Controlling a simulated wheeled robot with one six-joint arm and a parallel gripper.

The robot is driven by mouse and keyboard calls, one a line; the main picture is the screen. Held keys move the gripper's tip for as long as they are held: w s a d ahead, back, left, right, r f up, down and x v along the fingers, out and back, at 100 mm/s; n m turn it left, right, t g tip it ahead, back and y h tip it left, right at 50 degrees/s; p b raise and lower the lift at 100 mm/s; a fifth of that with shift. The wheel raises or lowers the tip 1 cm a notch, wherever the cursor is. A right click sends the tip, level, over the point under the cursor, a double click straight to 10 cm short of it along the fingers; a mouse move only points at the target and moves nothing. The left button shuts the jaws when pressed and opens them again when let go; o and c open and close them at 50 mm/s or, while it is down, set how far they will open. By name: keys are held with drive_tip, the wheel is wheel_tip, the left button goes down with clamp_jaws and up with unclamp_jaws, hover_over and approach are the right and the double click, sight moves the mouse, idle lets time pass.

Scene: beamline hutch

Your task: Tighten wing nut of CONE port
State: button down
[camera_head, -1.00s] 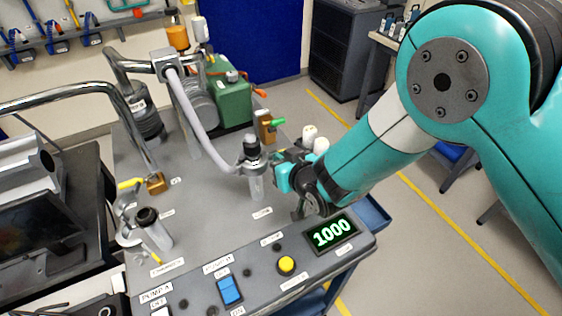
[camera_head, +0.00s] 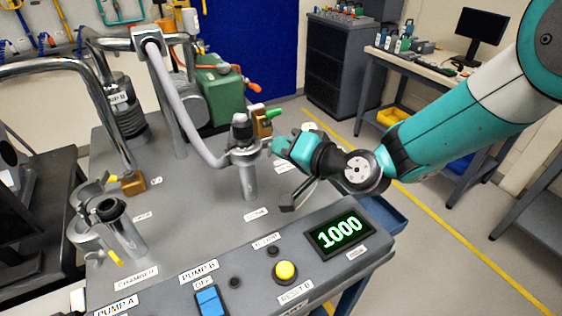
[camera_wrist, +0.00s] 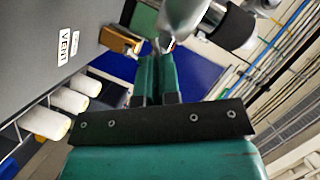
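The CONE port (camera_head: 249,183) is an upright metal tube on the grey cart top, with its label in front. The grey hose ends at it, and a metal clamp (camera_head: 243,154) surrounds the joint. My gripper (camera_head: 278,146) is at the right side of this clamp, its teal fingers pointing left. In the wrist view the two fingers (camera_wrist: 158,65) lie close together, with a narrow gap. Their tips meet a small shiny piece, seemingly the wing nut (camera_wrist: 170,46), beside the clamp. The tips hide most of it. The grip looks shut on it, though the contact is small.
A brass block with a green lever (camera_head: 262,122) stands just behind the clamp. The CHAMBER port (camera_head: 124,232) with an open clamp is at left. The front panel has a 1000 display (camera_head: 340,232) and a yellow button (camera_head: 285,271).

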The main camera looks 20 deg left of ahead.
drive_tip(key=m+y+b, duration=0.1)
drive_tip(key=m+b, duration=0.2)
drive_tip(key=f+m+y+b, duration=0.1)
drive_tip(key=m+y+b, duration=0.1)
drive_tip(key=m+b, duration=0.1)
drive_tip(key=m+t+y+b, duration=0.1)
drive_tip(key=m+b, duration=0.2)
drive_tip(key=m, duration=0.2)
drive_tip(key=shift+w+d+f, duration=0.15)
drive_tip(key=shift+f, duration=0.25)
drive_tip(key=shift+b, duration=0.3)
drive_tip(key=c, duration=1.6)
unclamp_jaws()
drive_tip(key=shift+y, duration=0.3)
drive_tip(key=shift+r, duration=0.15)
